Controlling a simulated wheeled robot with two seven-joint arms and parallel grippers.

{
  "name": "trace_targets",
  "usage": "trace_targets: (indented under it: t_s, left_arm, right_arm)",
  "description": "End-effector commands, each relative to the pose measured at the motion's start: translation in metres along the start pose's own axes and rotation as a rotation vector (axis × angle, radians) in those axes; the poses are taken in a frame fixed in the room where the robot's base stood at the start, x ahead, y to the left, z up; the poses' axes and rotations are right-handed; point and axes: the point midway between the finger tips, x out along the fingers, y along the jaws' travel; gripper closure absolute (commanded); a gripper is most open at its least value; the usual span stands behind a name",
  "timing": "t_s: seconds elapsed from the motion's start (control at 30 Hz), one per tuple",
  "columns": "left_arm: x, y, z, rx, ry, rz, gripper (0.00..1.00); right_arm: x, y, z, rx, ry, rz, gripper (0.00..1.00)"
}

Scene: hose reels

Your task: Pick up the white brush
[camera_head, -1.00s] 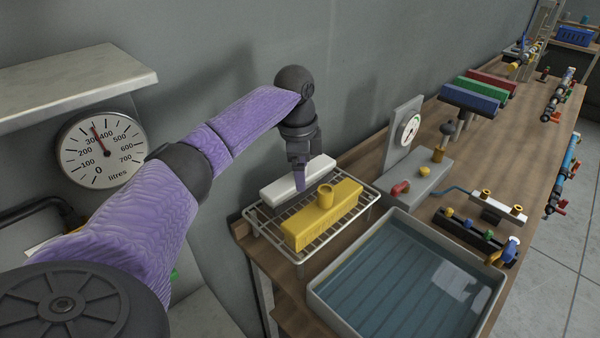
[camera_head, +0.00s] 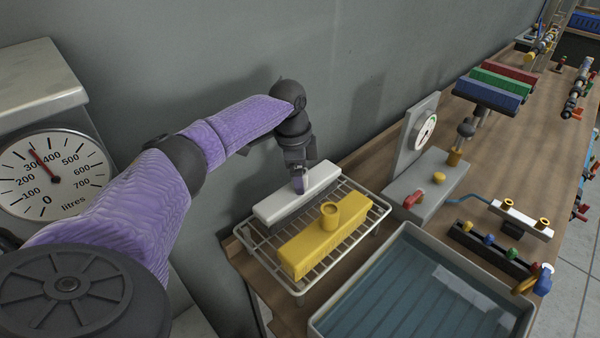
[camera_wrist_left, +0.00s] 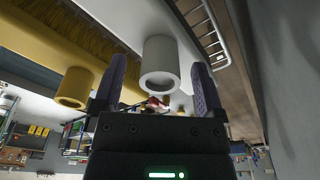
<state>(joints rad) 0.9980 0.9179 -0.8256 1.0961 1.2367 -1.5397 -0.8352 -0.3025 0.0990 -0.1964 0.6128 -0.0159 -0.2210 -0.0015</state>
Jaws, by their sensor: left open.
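The white brush (camera_head: 275,207) lies on a wire rack (camera_head: 262,252), at its wall side, beside the yellow brush (camera_head: 318,246). My left gripper (camera_head: 299,184) points down over the white brush and hides part of its middle. In the left wrist view the white brush's round hollow socket (camera_wrist_left: 159,60) stands between the two open purple fingers, with a gap visible on each side. The yellow brush and its socket (camera_wrist_left: 75,88) show to the left there. My right gripper is not in view.
The rack stands on a wooden bench (camera_head: 365,160) close to the grey wall. A water-filled tray (camera_head: 415,295) is in front of the rack. A grey stand with a gauge (camera_head: 425,133) is to the right. A large dial scale (camera_head: 50,178) is at the left.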

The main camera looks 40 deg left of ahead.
Motion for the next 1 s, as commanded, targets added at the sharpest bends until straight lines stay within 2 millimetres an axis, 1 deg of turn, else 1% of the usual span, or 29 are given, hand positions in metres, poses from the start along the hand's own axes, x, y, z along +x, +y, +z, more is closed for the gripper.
trace_targets:
  t_s: [0.03, 0.2, 0.27, 0.3, 0.37, 0.4, 0.47, 0.5, 0.63, 1.0]
  left_arm:
    - [0.0024, 0.0000, 0.0000, 0.000, 0.000, 0.000, 0.09]
    - [0.0016, -0.0001, -0.0002, 0.001, 0.000, -0.001, 0.09]
    - [0.0015, -0.0001, -0.0002, 0.001, 0.000, -0.001, 0.22]
    - [0.0014, -0.0001, -0.0003, 0.001, 0.001, -0.001, 0.30]
    - [0.0014, -0.0001, -0.0003, 0.001, 0.000, -0.001, 0.43]
    - [0.0014, -0.0002, -0.0003, 0.001, 0.001, -0.001, 0.51]
    - [0.0013, -0.0002, -0.0003, 0.001, 0.001, -0.001, 0.64]
    - [0.0013, -0.0002, -0.0003, 0.001, 0.001, -0.001, 0.73]
    - [0.0012, -0.0002, -0.0003, 0.001, 0.001, -0.001, 1.00]
    - [0.0011, -0.0002, -0.0004, 0.001, 0.001, -0.001, 1.00]
  right_arm:
    - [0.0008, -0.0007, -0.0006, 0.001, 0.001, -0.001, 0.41]
    - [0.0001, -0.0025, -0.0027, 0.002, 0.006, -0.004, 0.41]
    - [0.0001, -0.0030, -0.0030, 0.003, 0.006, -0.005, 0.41]
    - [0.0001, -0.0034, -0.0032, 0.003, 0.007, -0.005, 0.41]
    - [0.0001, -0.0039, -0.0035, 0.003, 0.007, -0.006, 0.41]
    - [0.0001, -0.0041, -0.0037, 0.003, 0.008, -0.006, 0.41]
    - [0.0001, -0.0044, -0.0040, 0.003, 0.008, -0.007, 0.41]
    - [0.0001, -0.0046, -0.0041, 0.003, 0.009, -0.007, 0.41]
    - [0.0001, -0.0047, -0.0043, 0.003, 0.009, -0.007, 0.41]
    - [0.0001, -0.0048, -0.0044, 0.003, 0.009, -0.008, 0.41]
